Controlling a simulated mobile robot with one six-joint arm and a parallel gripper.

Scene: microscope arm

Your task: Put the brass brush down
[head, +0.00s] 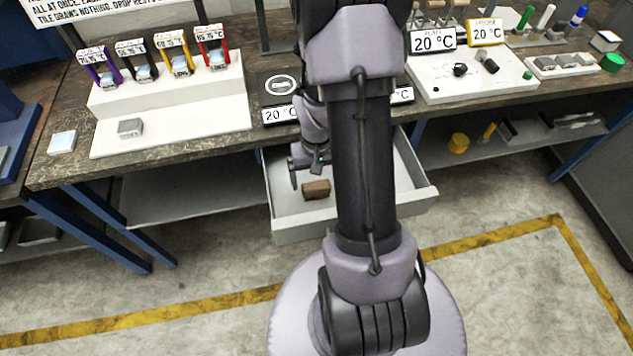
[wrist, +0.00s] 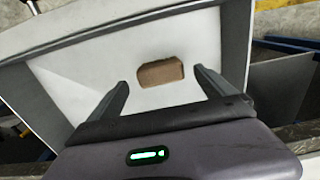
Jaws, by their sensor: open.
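A small brown block (head: 316,189), which may be the brass brush, lies on the floor of an open white drawer (head: 350,215). I cannot make out bristles on it. It also shows in the wrist view (wrist: 160,72), just beyond and between my fingertips, with bare drawer floor around it. My gripper (head: 308,168) is open and empty over the drawer, close to the block and apart from it. In the wrist view the two fingers of my gripper (wrist: 161,84) are spread wide. My arm hides part of the drawer in the head view.
The drawer juts out under a dark workbench (head: 60,170). A white stepped stand (head: 165,110) with several coloured tags is on the bench at left. A white panel with knobs (head: 470,75) is at right. Low shelves (head: 180,200) flank the drawer. The floor in front is clear.

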